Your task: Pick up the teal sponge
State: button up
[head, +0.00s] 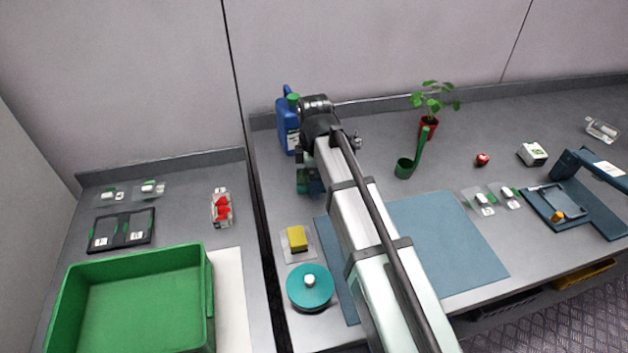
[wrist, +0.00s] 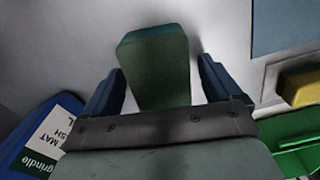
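The teal sponge (wrist: 155,60) is a dark green-teal block in the wrist view, lying between the two blue fingers of my gripper (wrist: 162,68). The fingers are apart, with a gap visible at the sponge's right side and a narrower one at its left. I cannot tell how far above the table the fingertips are. In the head view my gripper (head: 312,184) is beside the blue jug, partly hidden by my arm. A dark teal patch, likely the sponge (head: 302,176), shows at its left.
A blue jug (head: 287,125) stands close behind my gripper; it fills the left of the wrist view (wrist: 40,140). A yellow sponge (head: 297,238) on a pale tray (head: 311,254) lies nearer. A blue mat (head: 450,240) is right of my arm. A green bin (head: 209,305) is at left.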

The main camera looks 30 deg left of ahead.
jog(key=c, duration=0.9)
jog(key=shift+c, duration=0.2)
